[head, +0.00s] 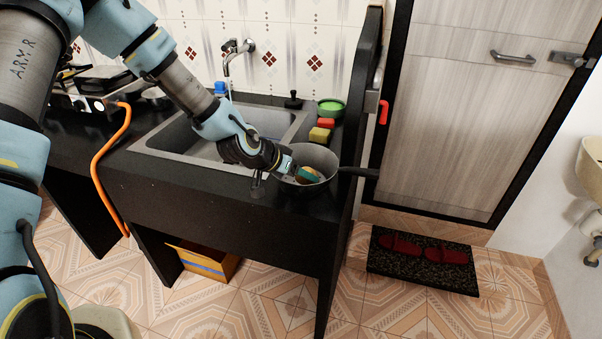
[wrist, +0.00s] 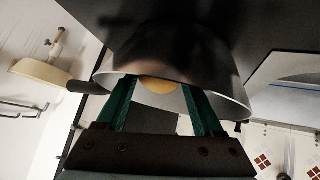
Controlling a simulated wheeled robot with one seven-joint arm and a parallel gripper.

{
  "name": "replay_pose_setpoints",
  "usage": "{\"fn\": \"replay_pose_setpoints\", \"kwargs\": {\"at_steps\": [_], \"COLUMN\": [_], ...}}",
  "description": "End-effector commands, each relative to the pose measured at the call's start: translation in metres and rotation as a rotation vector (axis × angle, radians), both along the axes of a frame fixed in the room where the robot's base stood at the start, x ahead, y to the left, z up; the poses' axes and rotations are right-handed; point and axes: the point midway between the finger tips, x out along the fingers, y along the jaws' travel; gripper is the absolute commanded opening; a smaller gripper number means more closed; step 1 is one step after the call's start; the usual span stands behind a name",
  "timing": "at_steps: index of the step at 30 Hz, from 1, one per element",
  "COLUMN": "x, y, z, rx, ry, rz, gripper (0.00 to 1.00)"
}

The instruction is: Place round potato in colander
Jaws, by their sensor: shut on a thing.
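A round tan-yellow potato (head: 309,175) is between the green fingertips of my gripper (head: 300,172), which is shut on it. The vessel is a grey pan-like container (head: 318,155) with a long dark handle, at the right front of the counter. The potato and fingertips are at or inside its opening; I cannot tell whether the potato touches its bottom. I see no holes that would mark it as a colander. A green bowl (head: 331,108) stands farther back.
A sink (head: 190,140) with a faucet (head: 236,50) lies left of the vessel. A yellow sponge (head: 319,135) and a red block (head: 326,123) sit behind it. A dark upright panel (head: 358,90) borders the counter's right side. A stove stands at the far left.

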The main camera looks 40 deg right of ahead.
Motion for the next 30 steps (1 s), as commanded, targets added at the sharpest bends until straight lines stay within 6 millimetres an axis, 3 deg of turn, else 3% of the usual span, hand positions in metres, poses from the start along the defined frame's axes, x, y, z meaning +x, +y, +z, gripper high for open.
{"fn": "replay_pose_setpoints", "kwargs": {"at_steps": [16, 17, 24, 30], "x": [0.0, 0.0, 0.0, 0.0], "y": [0.0, 0.0, 0.0, 0.001], "z": [-0.015, -0.014, -0.013, -0.013], "rx": [0.0, 0.0, 0.0, 0.001], "ry": [-0.001, -0.001, -0.001, -0.001], "rz": [0.001, 0.001, 0.001, 0.002], "gripper": [0.03, 0.71, 0.98, 0.99]}}
